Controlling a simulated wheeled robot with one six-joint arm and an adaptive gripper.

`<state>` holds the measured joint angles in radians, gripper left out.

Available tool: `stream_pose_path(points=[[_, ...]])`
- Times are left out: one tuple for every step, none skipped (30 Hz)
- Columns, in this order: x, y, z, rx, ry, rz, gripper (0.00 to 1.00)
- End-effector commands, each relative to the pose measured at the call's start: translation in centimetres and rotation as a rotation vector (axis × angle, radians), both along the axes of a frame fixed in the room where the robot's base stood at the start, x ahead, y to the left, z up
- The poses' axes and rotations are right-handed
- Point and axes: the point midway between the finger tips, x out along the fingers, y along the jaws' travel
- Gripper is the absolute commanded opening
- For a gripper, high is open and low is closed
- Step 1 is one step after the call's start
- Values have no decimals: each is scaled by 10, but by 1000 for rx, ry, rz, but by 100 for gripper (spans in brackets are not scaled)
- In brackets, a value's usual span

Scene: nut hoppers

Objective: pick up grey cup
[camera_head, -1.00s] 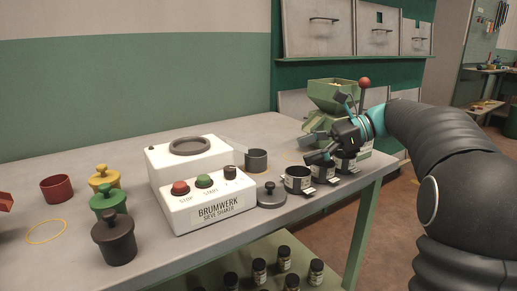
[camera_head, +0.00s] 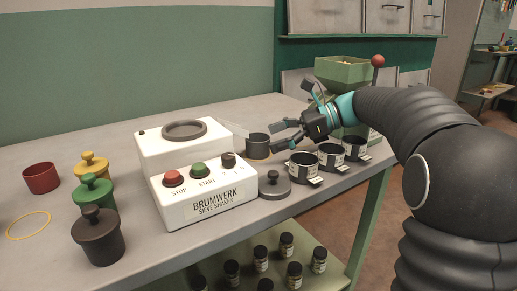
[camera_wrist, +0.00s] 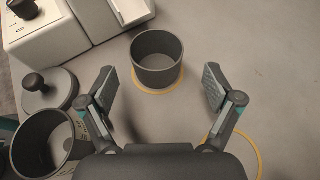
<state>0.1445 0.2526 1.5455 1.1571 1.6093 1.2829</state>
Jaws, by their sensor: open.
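The grey cup (camera_head: 257,146) stands upright on the table, just right of the white shaker. In the wrist view the grey cup (camera_wrist: 157,62) looks empty and stands on a yellow ring, ahead of my gripper. My gripper (camera_head: 278,136) is open and empty, tilted down, with its fingertips to the right of the cup. In the wrist view the two fingers of my gripper (camera_wrist: 159,84) are spread left and right, with the cup beyond and between them, apart from both.
The white sieve shaker (camera_head: 208,193) stands left of the cup. A dark grey lid (camera_head: 274,185) and labelled dark pots (camera_head: 304,167) stand in front. A green hopper (camera_head: 345,70) is behind my arm. Coloured lidded pots and a red cup (camera_head: 41,177) stand at left.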

Motion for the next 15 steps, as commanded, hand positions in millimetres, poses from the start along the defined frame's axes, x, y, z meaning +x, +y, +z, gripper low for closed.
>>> stream_pose_path(points=[[0,3,-1,0,0,1,90],[-1,4,-2,0,0,1,90],[-1,8,-3,0,0,1,90],[-2,11,-4,0,1,2,90],[-2,14,-5,0,1,3,90],[-3,20,-7,0,1,4,90],[-3,24,-8,0,0,3,90],[-4,28,-9,0,0,3,90],[-4,34,-11,1,1,4,90],[-4,38,-13,1,1,4,90],[-4,41,-15,1,1,3,90],[-4,45,-16,1,1,2,90],[-4,47,-17,1,1,2,90],[-4,48,-17,1,1,2,90],[-3,49,-17,1,0,1,90]])
